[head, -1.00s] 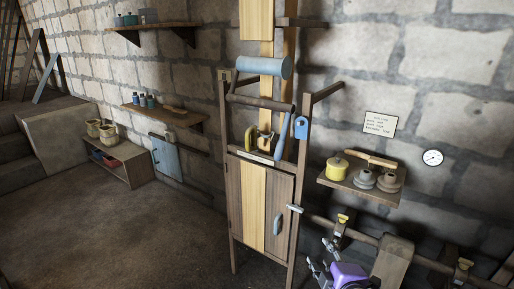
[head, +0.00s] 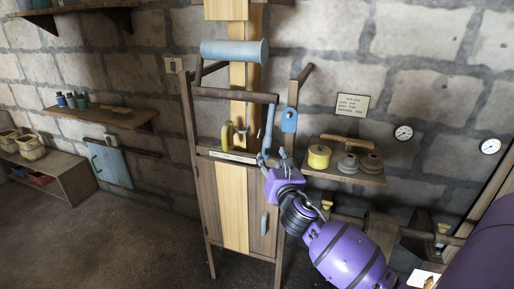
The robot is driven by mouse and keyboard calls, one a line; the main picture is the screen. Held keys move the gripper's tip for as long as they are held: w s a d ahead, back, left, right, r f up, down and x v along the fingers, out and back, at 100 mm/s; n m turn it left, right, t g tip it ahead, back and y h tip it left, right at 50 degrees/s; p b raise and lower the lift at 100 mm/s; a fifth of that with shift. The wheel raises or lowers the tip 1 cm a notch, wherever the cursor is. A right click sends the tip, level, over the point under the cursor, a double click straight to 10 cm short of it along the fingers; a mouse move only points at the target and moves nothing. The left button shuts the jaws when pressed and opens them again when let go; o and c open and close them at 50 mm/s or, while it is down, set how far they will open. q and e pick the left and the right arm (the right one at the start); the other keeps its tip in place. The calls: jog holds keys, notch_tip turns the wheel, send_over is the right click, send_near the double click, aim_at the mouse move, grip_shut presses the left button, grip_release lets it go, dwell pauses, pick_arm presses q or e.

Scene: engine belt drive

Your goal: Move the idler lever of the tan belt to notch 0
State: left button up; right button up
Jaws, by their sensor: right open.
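The tan belt (head: 234,205) runs as a pale vertical band down the middle of the wooden frame, passing the blue drum (head: 234,51). A slim blue lever (head: 269,125) stands nearly upright at the right of the belt, above a pale plate (head: 232,157); I take it for the idler lever. Its notches are too small to read. My purple right gripper (head: 274,157) is open, with its fingers at the lever's lower end. I cannot tell whether they touch it or are in front of it. My left gripper is not in view.
A yellow curved handle (head: 226,137) stands left of the lever. A blue tag (head: 289,121) hangs on the right post. A shelf (head: 345,177) with a yellow spool (head: 319,156) and grey pulleys is close right of my gripper. Open floor lies at the left.

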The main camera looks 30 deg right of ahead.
aim_at(267, 152)
jog(key=shift+w+d+r, duration=0.25)
jog(key=shift+w+d, duration=0.35)
jog(key=shift+d, duration=0.05)
jog(key=x, duration=0.4)
jog(key=shift+w+a+f, duration=0.25)
jog(key=shift+w, duration=0.15)
jog(key=shift+w+d, duration=0.3)
jog(key=shift+w, duration=0.2)
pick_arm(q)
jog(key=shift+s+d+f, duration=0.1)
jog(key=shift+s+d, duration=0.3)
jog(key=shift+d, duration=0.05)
pick_arm(e)
jog(key=c, duration=1)
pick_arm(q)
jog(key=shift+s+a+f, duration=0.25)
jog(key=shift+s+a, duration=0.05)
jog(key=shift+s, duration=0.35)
pick_arm(e)
grip_shut()
